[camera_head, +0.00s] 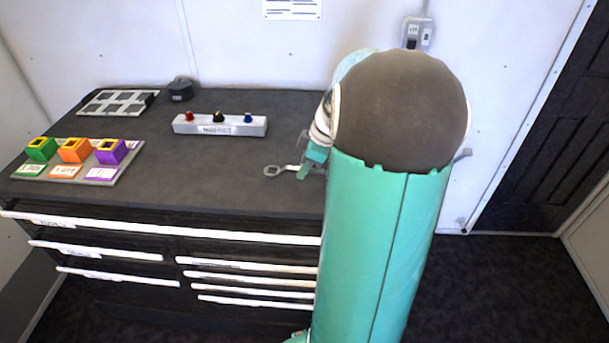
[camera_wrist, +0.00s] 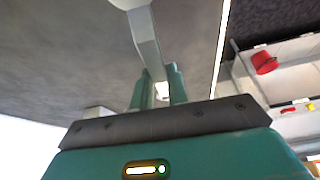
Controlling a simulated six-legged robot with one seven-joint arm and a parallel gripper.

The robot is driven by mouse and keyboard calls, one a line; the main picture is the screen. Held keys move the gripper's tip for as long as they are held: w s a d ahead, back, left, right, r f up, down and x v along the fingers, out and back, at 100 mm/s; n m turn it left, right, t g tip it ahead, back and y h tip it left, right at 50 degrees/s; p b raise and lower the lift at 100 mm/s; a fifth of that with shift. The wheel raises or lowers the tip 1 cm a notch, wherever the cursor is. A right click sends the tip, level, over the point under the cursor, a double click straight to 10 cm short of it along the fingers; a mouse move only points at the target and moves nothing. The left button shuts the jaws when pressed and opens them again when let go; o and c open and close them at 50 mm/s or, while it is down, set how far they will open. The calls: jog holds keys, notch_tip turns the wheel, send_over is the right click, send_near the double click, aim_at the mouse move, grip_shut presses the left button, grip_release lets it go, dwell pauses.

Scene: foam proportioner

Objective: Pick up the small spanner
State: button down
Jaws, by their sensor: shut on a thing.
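The small spanner (camera_head: 285,170) is a grey metal tool with a ring end pointing left in the head view. My gripper (camera_head: 314,164) is at its right part, over the right side of the dark worktop (camera_head: 220,165). In the wrist view the spanner's grey shaft (camera_wrist: 148,45) runs down between the two green fingers of my gripper (camera_wrist: 158,88), which are shut on it. The tool's upper end is cut off by the picture edge there. My arm hides the right part of the worktop in the head view. I cannot tell whether the spanner touches the worktop.
A grey box with red, black and blue knobs (camera_head: 220,124) stands behind the spanner. A board with green, orange and purple blocks (camera_head: 75,173) is at the left. A gridded tray (camera_head: 117,102) and a small dark object (camera_head: 180,89) are at the back. Drawers (camera_head: 160,226) lie below.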

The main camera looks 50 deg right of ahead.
jog(key=s+a+r, duration=0.2)
jog(key=s+r, duration=0.3)
jog(key=s, duration=0.1)
jog(key=s+a+r, duration=0.3)
jog(key=s+r, duration=0.1)
jog(key=s, duration=0.3)
jog(key=shift+a+r, duration=0.25)
jog(key=shift+r, duration=0.1)
